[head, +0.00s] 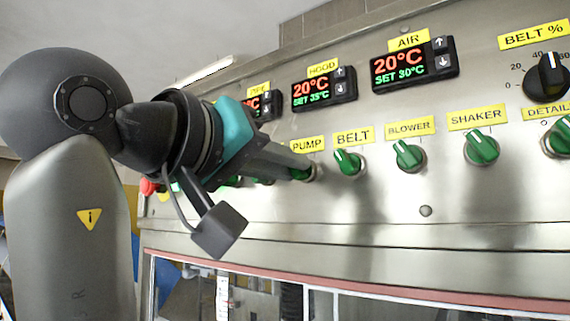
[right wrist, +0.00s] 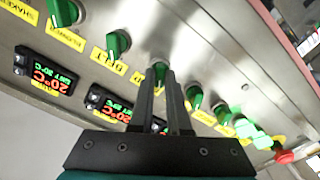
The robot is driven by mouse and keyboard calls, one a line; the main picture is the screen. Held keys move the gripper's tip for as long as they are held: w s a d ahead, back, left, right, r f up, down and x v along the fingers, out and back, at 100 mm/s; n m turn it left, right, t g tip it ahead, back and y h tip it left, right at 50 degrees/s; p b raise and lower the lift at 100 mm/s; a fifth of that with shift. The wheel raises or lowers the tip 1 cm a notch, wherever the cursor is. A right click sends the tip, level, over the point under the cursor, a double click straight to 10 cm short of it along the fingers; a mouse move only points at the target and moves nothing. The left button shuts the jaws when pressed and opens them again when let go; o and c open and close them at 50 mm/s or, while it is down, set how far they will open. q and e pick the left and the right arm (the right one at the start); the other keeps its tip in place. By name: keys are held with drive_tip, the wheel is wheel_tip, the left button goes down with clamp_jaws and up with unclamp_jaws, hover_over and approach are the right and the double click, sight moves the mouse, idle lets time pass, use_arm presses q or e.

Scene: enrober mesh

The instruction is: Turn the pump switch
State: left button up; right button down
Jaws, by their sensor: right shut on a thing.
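The pump switch (head: 301,173) is a green rotary knob on the metal control panel, under the yellow PUMP label (head: 307,144). My right gripper (head: 300,170) reaches it from the left, and its fingertips are closed around the knob. In the right wrist view the two fingers of my right gripper (right wrist: 168,78) run up to the green pump knob (right wrist: 159,68), which shows between and just beyond the tips. The fingers hide part of the knob, so its exact angle is hard to tell. My left gripper is not in view.
Green knobs for belt (head: 348,162), blower (head: 409,155) and shaker (head: 481,146) stand in a row to the right. A black BELT % dial (head: 548,77) is at the upper right. Temperature displays (head: 324,89) sit above. A red button (head: 148,187) is at the left.

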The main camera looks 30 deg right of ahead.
drive_tip(key=shift+m, duration=0.3)
drive_tip(key=m, duration=1.1)
drive_tip(key=shift+b, duration=0.3)
drive_tip(key=shift+m, duration=0.3)
drive_tip(key=c, duration=0.9)
unclamp_jaws()
